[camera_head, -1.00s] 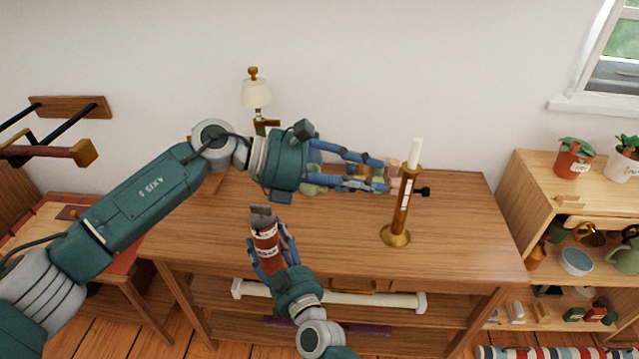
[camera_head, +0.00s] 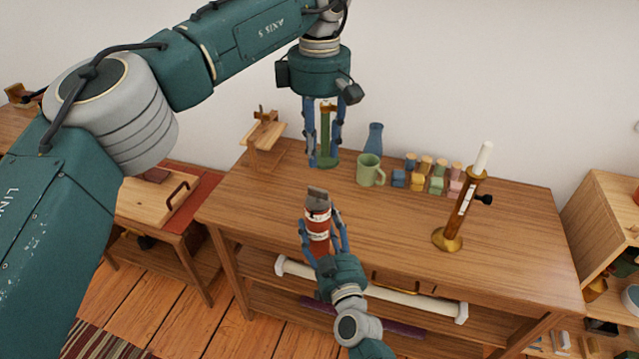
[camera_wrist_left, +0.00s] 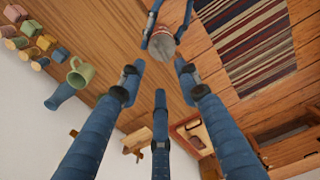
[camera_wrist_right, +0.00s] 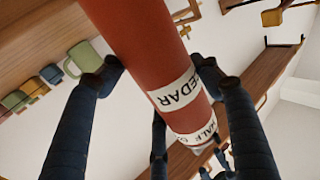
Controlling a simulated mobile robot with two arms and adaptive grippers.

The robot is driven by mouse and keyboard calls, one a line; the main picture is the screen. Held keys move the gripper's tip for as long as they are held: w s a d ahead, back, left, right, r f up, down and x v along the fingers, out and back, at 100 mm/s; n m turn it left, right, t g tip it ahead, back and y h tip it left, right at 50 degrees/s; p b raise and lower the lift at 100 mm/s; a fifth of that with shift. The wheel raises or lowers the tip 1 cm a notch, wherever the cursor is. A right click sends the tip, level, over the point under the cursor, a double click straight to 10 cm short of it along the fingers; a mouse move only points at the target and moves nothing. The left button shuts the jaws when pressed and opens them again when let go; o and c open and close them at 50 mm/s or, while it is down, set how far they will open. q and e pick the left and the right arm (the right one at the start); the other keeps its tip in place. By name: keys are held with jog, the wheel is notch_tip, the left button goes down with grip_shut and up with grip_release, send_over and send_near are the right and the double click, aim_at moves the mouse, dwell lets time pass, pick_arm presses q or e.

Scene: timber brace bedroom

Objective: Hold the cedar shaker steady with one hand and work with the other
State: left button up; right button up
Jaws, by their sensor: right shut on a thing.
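The cedar shaker (camera_head: 318,222) is a red cylinder with a white label and a grey cap, held roughly upright at the table's front side. My right gripper (camera_head: 323,226) is shut on it. In the right wrist view the shaker (camera_wrist_right: 140,40) runs between the fingers, its label reading CEDAR. My left gripper (camera_head: 322,160) is open, its fingers pointing down, apart from the shaker and behind it in the head view. In the left wrist view the fingers are spread and empty, with the shaker's cap (camera_wrist_left: 162,48) beyond their tips.
On the wooden table (camera_head: 400,235) stand a green mug (camera_head: 370,170), a blue vase (camera_head: 374,138), several coloured blocks (camera_head: 437,184) and a brass candlestick (camera_head: 447,238) with a white candle. A green stem (camera_head: 325,135) shows between my left fingers. The table's front middle is clear.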

aim_at(317, 199)
pick_arm(q)
notch_tip(317, 199, down, 10)
jog(key=shift+f, duration=0.15)
dwell(0.3)
grip_shut()
